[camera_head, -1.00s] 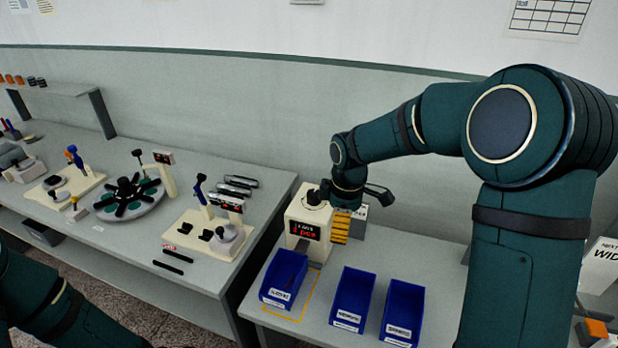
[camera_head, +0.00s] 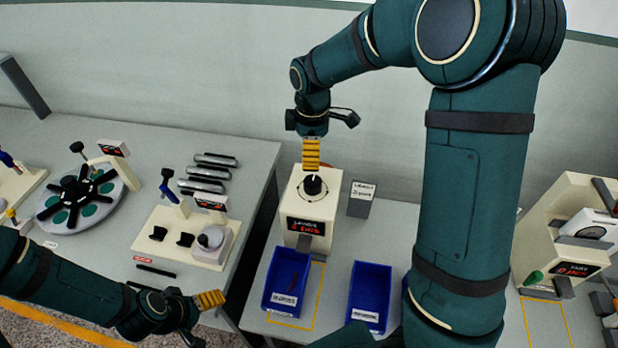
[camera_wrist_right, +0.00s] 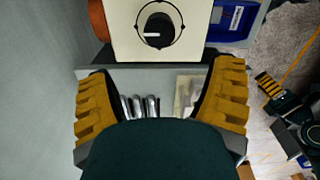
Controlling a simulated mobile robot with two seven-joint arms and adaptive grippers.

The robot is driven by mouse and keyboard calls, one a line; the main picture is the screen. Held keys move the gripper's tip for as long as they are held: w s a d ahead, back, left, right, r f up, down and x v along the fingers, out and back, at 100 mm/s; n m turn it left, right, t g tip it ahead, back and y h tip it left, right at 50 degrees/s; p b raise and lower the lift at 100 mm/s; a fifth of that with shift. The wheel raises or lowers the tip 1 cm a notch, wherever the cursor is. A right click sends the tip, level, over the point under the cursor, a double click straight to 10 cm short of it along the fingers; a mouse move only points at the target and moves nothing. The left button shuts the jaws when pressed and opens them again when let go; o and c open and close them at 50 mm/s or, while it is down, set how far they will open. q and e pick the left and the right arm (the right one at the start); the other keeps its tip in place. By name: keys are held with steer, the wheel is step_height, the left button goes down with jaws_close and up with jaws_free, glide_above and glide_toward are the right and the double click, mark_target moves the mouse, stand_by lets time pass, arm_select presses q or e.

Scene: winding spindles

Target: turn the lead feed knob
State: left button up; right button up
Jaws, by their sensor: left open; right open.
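The lead feed knob (camera_head: 313,185) is a round black knob on top of a beige dispenser box (camera_head: 318,207) with a red-lit display on its front. In the right wrist view the knob (camera_wrist_right: 157,28) shows from above with a white mark pointing left, ahead of the fingers. My right gripper (camera_head: 311,158) points down just behind and above the knob in the head view; its yellow fingers are spread and empty in the wrist view (camera_wrist_right: 162,72). My left gripper (camera_head: 208,300) is low at the left, open and empty, before the bench edge.
Blue bins (camera_head: 369,296) stand in front of the dispenser. A small label stand (camera_head: 361,200) is to its right. The left bench holds a round fixture (camera_head: 80,202) and a winding station (camera_head: 190,235). Another beige machine (camera_head: 560,235) stands at the far right.

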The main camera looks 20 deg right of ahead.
mark_target(311, 180)
step_height(311, 180, down, 12)
steer(key=shift+r, duration=0.15)
stand_by(0.3)
steer(key=c, duration=1.2)
